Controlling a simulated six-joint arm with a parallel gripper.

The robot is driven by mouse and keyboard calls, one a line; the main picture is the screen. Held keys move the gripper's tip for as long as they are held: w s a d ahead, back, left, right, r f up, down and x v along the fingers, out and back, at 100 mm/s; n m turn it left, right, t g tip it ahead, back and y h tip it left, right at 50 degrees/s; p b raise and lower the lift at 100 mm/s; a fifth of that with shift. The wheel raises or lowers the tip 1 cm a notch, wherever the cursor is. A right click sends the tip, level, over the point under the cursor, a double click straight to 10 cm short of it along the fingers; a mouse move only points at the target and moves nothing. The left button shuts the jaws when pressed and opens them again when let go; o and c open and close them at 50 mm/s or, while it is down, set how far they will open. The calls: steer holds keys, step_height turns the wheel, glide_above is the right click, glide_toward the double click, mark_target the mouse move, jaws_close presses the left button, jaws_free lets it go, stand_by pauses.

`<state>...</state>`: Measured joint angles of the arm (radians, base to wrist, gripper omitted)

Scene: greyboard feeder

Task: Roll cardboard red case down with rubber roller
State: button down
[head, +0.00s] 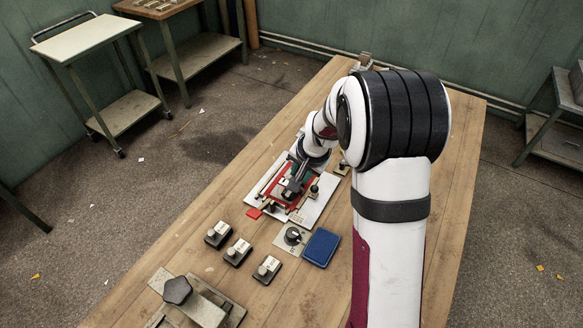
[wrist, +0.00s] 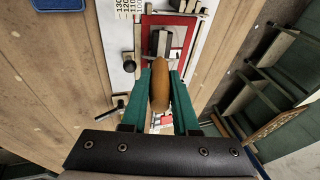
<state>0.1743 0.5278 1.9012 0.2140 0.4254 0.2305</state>
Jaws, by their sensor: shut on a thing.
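The red cardboard case (head: 273,194) lies on a pale feeder board (head: 318,208) in the middle of the bench, and my arm hides part of it. In the wrist view, the red case (wrist: 148,20) shows beyond my fingertips. My gripper (wrist: 160,72), with green fingers, is shut on the brown wooden handle of the rubber roller (wrist: 159,92). The roller's grey and dark head is over the red case. I cannot tell whether it touches the case. In the head view my gripper (head: 294,186) is over the feeder board.
Three small stamp-like blocks (head: 238,252) stand in front of the board. A dial plate (head: 292,236) and a blue pad (head: 321,247) lie to their right. A device with a black star knob (head: 178,290) stands at the near left. The bench's left strip is clear.

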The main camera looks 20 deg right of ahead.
steer(key=shift+s+d, duration=0.1)
steer(key=shift+d, duration=0.15)
steer(key=shift+w+d, duration=0.45)
steer(key=w+a, duration=0.2)
steer(key=w, duration=0.1)
steer(key=shift+a, duration=0.4)
steer(key=shift+w+d, duration=0.45)
steer(key=shift+d, duration=0.15)
steer(key=shift+s+d+f, duration=0.1)
steer(key=shift+s+d, duration=1.2)
steer(key=shift+s, duration=0.1)
steer(key=shift+r, duration=3)
steer(key=shift+r, duration=0.1)
